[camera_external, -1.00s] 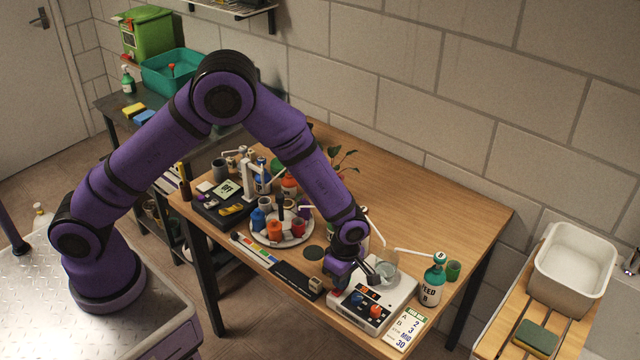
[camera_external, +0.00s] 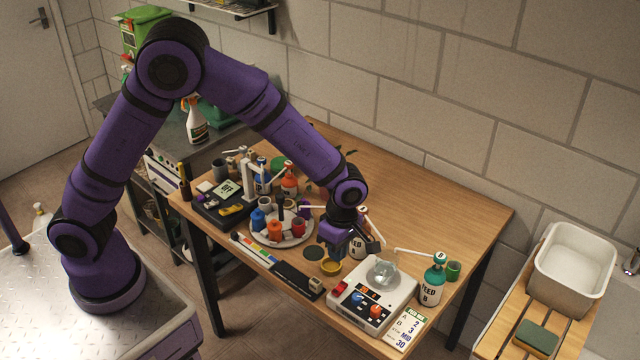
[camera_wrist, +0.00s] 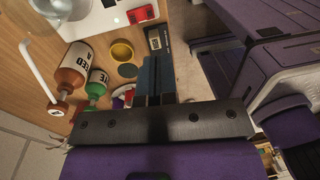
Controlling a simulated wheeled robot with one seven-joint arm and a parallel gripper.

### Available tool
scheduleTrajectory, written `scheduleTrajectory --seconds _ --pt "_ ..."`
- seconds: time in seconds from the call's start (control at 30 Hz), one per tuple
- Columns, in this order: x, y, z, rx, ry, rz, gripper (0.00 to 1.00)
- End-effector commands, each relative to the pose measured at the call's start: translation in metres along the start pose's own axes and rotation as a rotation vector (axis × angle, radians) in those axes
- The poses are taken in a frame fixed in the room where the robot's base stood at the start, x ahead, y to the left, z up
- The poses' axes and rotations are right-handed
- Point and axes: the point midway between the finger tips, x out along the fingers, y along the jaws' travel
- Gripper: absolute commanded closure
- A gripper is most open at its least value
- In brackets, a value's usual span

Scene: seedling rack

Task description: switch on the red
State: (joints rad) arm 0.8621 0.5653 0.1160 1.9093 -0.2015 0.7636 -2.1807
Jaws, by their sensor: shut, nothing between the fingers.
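The white stirrer-like unit (camera_external: 395,299) stands at the front right of the table, with a glass vessel (camera_external: 383,273) on top. A red switch (camera_external: 338,289) is at its near left corner; a blue knob (camera_external: 357,299) and an orange-red knob (camera_external: 376,312) are on its front. In the wrist view the red switch (camera_wrist: 143,14) shows at the unit's (camera_wrist: 110,18) edge. Whether it is on or off I cannot tell. My gripper (camera_wrist: 155,82) is shut and empty, above the table to the left of the unit, apart from the switch.
A green bottle (camera_external: 433,285) stands right of the unit. An orange bottle (camera_wrist: 75,68) stands close by. A colour strip (camera_external: 262,250) lies along the front edge.

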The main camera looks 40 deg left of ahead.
Motion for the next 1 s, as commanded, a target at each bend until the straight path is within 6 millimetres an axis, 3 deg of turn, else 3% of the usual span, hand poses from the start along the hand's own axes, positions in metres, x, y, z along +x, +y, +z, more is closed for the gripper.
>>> scheduleTrajectory --seconds 0.2,0.87,1.0 --pt "-0.017 -0.005 0.000 0.000 0.000 0.000 1.00" --pt "-0.019 -0.005 0.000 0.000 0.000 0.000 1.00" --pt "-0.031 -0.002 -0.010 0.027 -0.012 0.009 1.00"
